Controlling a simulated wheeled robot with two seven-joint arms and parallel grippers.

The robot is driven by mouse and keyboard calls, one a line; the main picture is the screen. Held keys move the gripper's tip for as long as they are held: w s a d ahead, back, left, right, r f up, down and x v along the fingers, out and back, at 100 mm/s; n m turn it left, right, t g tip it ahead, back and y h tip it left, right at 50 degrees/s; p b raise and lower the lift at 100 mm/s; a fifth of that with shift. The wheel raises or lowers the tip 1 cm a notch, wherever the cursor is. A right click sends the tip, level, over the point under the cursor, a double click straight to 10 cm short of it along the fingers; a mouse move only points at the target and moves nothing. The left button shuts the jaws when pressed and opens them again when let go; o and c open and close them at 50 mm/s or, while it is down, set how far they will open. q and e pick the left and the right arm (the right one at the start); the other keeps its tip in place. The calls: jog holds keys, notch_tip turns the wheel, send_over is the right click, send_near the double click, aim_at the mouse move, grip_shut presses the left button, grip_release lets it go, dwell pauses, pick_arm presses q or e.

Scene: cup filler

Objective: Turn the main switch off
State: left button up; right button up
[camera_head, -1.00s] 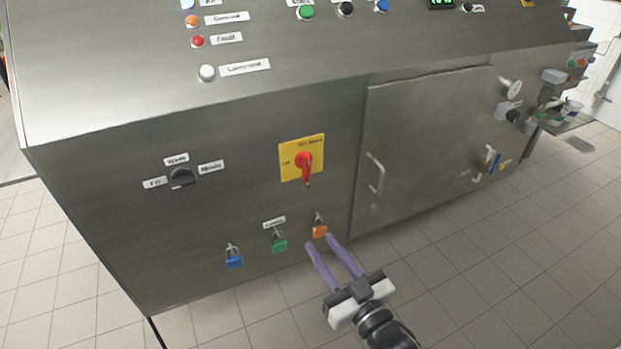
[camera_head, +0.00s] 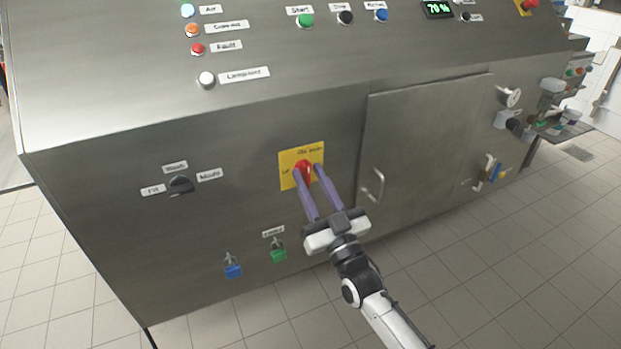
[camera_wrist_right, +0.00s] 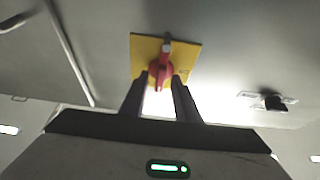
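The main switch is a red rotary handle (camera_head: 304,168) on a yellow plate (camera_head: 287,158) on the machine's front. My right gripper (camera_head: 307,170) is at the plate, one finger on each side of the handle. In the right wrist view the handle (camera_wrist_right: 160,74) shows between and just beyond the fingertips (camera_wrist_right: 160,78), with the yellow plate (camera_wrist_right: 189,56) behind. The fingers are apart and do not look closed on it. The fingers partly hide the handle in the head view, so its exact angle is hard to read there. My left gripper is not in view.
A cabinet door with a handle (camera_head: 373,185) is just right of my gripper. A mode knob (camera_head: 181,184) is to the left. Buttons and lamps line the sloped panel above. The tiled floor in front is clear.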

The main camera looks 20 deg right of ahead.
jog(key=shift+w, duration=0.15)
grip_shut()
